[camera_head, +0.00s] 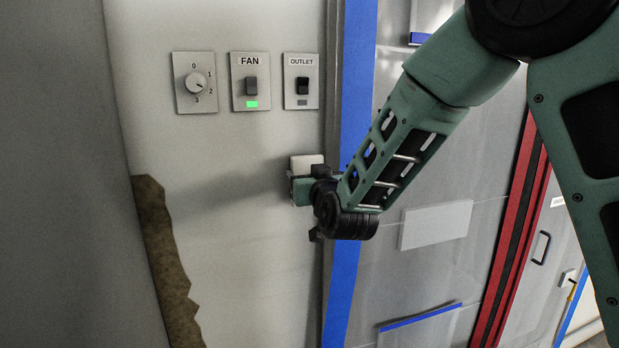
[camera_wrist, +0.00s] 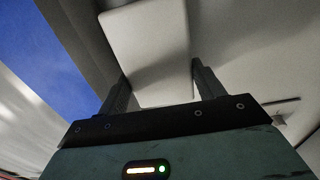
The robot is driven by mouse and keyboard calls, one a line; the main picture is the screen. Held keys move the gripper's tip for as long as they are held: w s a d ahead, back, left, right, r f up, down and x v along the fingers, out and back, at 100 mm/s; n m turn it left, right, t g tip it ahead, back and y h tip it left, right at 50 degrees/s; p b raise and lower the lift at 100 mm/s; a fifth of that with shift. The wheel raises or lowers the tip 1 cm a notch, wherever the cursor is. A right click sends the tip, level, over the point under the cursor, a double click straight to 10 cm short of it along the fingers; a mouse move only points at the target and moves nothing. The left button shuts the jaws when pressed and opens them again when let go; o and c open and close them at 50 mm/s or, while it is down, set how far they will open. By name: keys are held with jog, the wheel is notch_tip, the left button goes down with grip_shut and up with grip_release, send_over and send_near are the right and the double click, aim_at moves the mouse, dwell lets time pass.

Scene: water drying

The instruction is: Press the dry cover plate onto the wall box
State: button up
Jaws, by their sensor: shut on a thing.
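A pale cover plate (camera_head: 305,163) is at the wall, just left of the blue vertical strip, below the outlet switch. In the wrist view the plate (camera_wrist: 150,40) is a smooth light panel with rounded corners between my two fingers. My gripper (camera_wrist: 160,78) is shut on it; in the head view my gripper (camera_head: 301,184) covers the plate's lower part. The plate lies close to the wall, with a shadow beside it. I cannot tell whether it touches the wall. No wall box shows; the plate and gripper hide what is behind them.
Above are a dial (camera_head: 195,83), a fan switch (camera_head: 250,82) with a green light lit, and an outlet switch (camera_head: 302,82) with a dark indicator. A brown patch (camera_head: 163,255) marks the wall at left. The blue strip (camera_head: 346,290) runs down right of the plate.

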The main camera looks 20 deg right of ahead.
jog(key=shift+w+b, duration=0.3)
jog(key=shift+w, duration=1.15)
dwell(0.6)
jog(key=o, duration=1.1)
jog(key=shift+d, duration=0.15)
